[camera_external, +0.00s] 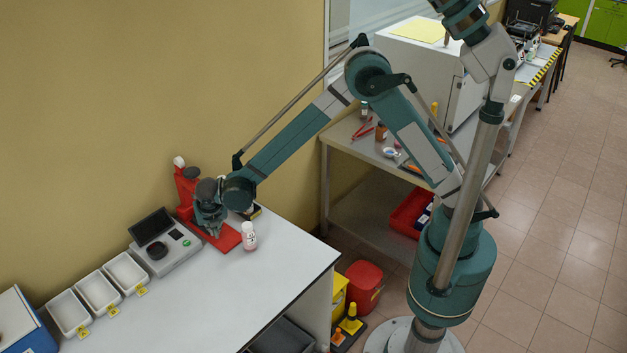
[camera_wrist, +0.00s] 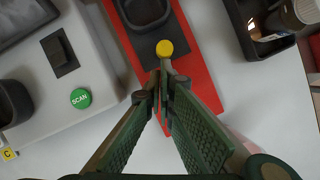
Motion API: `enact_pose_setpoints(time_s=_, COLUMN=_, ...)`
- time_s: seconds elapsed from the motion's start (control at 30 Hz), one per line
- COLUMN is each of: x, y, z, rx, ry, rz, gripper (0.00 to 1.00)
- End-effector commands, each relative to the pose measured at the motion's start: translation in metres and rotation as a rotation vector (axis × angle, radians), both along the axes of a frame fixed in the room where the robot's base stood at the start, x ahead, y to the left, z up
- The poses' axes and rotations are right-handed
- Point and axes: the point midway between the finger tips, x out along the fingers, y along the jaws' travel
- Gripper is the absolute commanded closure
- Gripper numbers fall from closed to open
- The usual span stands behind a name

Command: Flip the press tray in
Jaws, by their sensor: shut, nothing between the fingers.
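The red press (camera_external: 182,180) stands at the back of the white bench, and its flat red base (camera_external: 228,239) reaches forward. In the wrist view the red base (camera_wrist: 205,70) runs down the middle. A dark square tray (camera_wrist: 147,14) sits on it at the top, with a yellow round knob (camera_wrist: 164,48) at its near end. My gripper (camera_wrist: 165,70) is shut and empty, its fingertips just short of the knob; whether they touch it I cannot tell. In the external view my gripper (camera_external: 209,224) is low over the press base and hides the tray.
A grey analyser (camera_external: 166,249) with a green SCAN button (camera_wrist: 81,98) stands left of the press. Several white bins (camera_external: 98,290) line up further left. A white bottle (camera_external: 249,236) stands close to the right of the base. The bench front is clear.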

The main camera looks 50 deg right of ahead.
Motion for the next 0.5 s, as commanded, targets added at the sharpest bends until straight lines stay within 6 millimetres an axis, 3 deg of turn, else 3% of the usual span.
enact_pose_setpoints(time_s=0.3, x=-0.037, y=0.018, z=-0.001, rx=0.001, ry=0.004, rz=0.004, gripper=1.00)
enact_pose_setpoints(time_s=0.5, x=-0.046, y=0.022, z=0.031, rx=0.001, ry=0.005, rz=0.004, gripper=1.00)
